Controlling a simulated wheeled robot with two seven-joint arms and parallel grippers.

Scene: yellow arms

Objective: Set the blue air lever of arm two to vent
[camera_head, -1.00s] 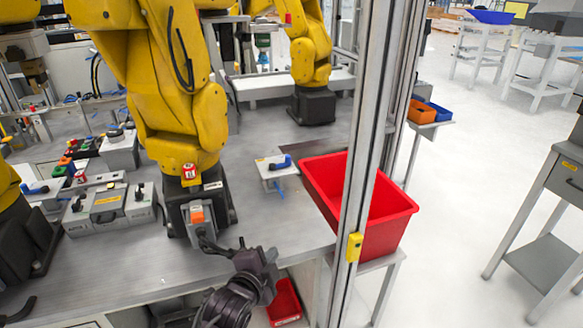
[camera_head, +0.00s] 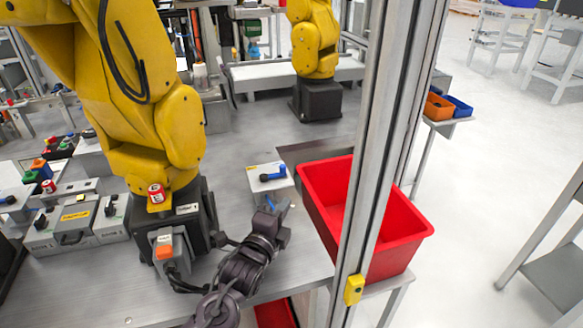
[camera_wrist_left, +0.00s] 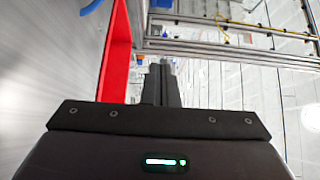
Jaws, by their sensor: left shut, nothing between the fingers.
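A small grey-white box (camera_head: 263,182) with a blue lever (camera_head: 273,174) on its top stands on the metal bench, to the right of the front yellow arm. The lever lies roughly sideways in the picture. My left gripper (camera_head: 286,207) is just in front of this box, apart from the lever. The left wrist view shows its dark fingers (camera_wrist_left: 162,70) shut together with nothing between them. A blue piece (camera_wrist_left: 91,6) shows at the top edge of that view; I cannot tell if it is the lever or a hose. My right gripper is not in view.
A red bin (camera_head: 403,235) stands close right of the box, behind an upright metal post (camera_head: 377,150). The front yellow arm (camera_head: 180,125) and its dark base are on the left. Grey control boxes (camera_head: 75,222) sit farther left. Bench behind the lever box is mostly clear.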

